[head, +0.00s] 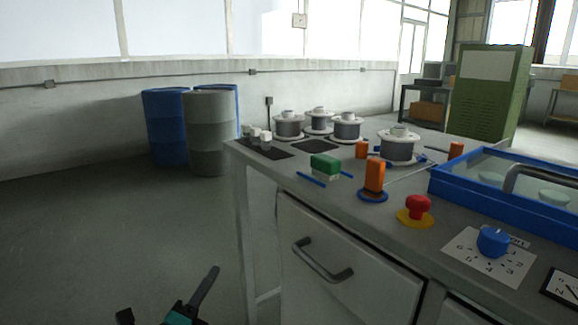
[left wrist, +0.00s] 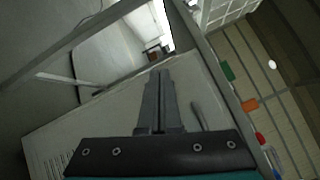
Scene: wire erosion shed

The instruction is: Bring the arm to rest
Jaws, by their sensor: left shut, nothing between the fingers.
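My left gripper (head: 213,271) is low at the bottom of the head view, left of the grey workbench (head: 262,180) and apart from it. In the left wrist view its two fingers (left wrist: 160,76) lie together, shut and empty. The pale bench front with its drawer handle (head: 322,262) is beyond the fingers in the wrist view. My right gripper is in neither view.
On the bench stand several wire spools (head: 398,147), a green block (head: 325,166), an orange block (head: 374,176), a red button (head: 417,206), a blue dial (head: 492,242) and a blue-framed box (head: 440,186). Drums (head: 209,133) stand behind. The floor (head: 90,230) at left is clear.

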